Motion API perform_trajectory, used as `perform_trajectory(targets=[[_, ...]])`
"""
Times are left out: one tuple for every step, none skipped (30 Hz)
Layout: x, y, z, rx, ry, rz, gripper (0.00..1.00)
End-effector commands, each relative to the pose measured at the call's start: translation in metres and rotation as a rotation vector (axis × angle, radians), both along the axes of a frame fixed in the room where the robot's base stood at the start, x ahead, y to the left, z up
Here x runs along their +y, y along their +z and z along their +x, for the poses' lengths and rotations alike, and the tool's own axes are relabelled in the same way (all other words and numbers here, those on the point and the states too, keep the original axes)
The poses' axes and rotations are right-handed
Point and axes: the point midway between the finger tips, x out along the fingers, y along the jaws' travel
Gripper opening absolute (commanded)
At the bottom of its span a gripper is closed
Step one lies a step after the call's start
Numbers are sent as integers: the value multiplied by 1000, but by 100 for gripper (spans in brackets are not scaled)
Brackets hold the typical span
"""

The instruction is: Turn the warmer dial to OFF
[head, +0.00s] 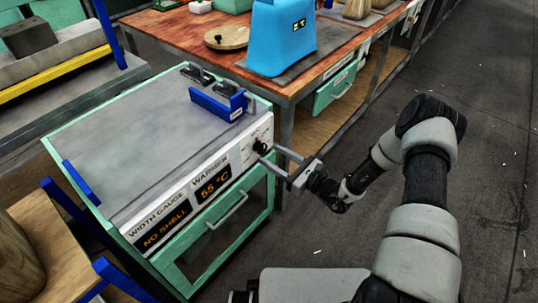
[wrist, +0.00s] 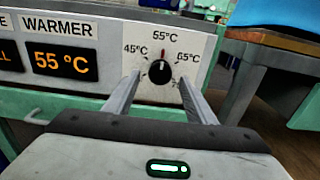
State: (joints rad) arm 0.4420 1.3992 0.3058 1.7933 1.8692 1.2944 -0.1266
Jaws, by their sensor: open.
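The warmer dial is a round black knob (wrist: 160,73) on a white scale plate on the front of the green cabinet. Its pointer is up, with a red mark at 55°C. The labels 45°C, 55°C and 65°C are readable; a lower right label is partly covered by a finger, and no OFF label is readable. The dial also shows in the head view (head: 260,146). My gripper (wrist: 161,80) is open, its fingers pointing at the panel, one on each side of the dial; whether they touch it I cannot tell. It also shows in the head view (head: 271,158).
The warmer display (head: 213,185) reads 55 °C, and the width gauge display (head: 166,227) reads NO SHELL. A wooden bench (head: 170,22) with a blue machine (head: 280,40) stands behind.

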Motion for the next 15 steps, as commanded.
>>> perform_trajectory(targets=[[6,-1,4,-1,2,-1,51],[9,-1,6,0,3,-1,51],[11,-1,8,0,2,-1,51],[13,-1,10,0,1,-1,51],[14,-1,11,1,0,-1,51],[15,0,12,0,0,-1,51],[16,0,13,1,0,-1,51],[16,0,13,0,0,-1,51],[17,0,14,1,0,-1,51],[17,0,14,1,0,-1,51],[17,0,14,1,0,-1,51],[17,0,14,1,0,-1,51],[17,0,14,1,0,-1,51],[17,0,13,1,0,-1,51],[17,0,13,1,0,-1,51]])
